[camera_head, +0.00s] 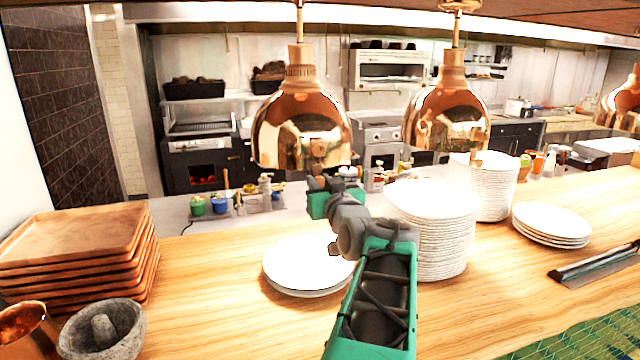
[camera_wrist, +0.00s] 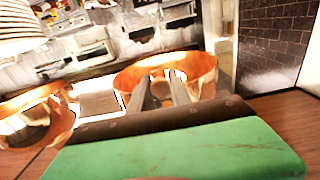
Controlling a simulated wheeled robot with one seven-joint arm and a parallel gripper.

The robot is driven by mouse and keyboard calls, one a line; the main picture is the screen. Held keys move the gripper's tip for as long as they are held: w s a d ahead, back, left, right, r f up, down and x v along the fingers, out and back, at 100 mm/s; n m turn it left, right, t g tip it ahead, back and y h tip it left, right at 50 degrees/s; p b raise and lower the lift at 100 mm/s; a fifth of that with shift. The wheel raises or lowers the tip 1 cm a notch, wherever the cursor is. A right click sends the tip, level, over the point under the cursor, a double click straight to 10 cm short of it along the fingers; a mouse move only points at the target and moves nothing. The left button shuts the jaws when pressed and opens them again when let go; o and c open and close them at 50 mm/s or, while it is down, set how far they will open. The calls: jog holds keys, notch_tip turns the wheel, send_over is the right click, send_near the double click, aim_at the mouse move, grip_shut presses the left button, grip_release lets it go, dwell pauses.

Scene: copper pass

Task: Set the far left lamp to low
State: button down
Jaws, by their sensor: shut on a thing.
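The far left lamp (camera_head: 300,125) is a polished copper dome hanging from a rod above the counter. A small copper knob (camera_head: 318,148) sits low on its near side. My gripper (camera_head: 318,172) is just below the dome at this knob. In the wrist view the two grey fingers (camera_wrist: 160,82) reach to the copper lamp (camera_wrist: 205,68) and are shut on its small knob, which is largely hidden between the tips. The knob's exact setting cannot be read.
A second copper lamp (camera_head: 447,115) hangs to the right, and a third (camera_head: 622,105) at the right edge. Under my arm are a low plate stack (camera_head: 290,262) and a tall one (camera_head: 440,235). Wooden trays (camera_head: 75,250) and a stone mortar (camera_head: 102,330) stand left.

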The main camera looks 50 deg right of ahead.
dwell(0.3)
notch_tip(320, 180, down, 9)
jog(key=b, duration=1)
jog(key=c, duration=1.4)
grip_release()
jog(key=shift+r, duration=0.1)
jog(key=shift+o, duration=1)
jog(key=shift+r, duration=0.15)
jog(key=b+v, duration=0.2)
jog(key=v, duration=0.5)
jog(key=shift+s, duration=0.3)
